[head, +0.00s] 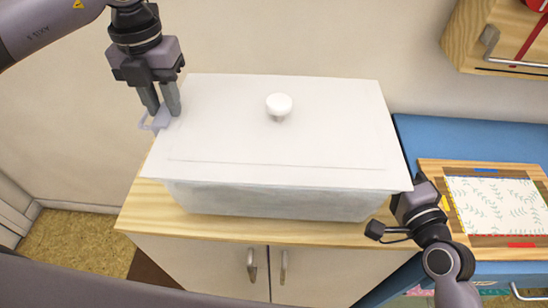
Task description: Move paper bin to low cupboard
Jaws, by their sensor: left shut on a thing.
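The paper bin (285,150) is a large white box with a flat lid and a round white knob (279,104). It is on or just above the wooden top of the low cupboard (150,205); I cannot tell if it touches. My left gripper (165,112) is shut on the pale handle at the bin's left end. My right gripper (412,190) is at the bin's right end, close against the lid's edge; its fingertips are hidden, so I cannot tell whether it holds the other handle.
A blue table (470,133) to the right holds a wooden-framed board with a leaf-patterned sheet (497,205). A wooden wall cabinet (470,40) hangs at the upper right. The cupboard has two doors with metal handles. Some wooden top shows in front of the bin.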

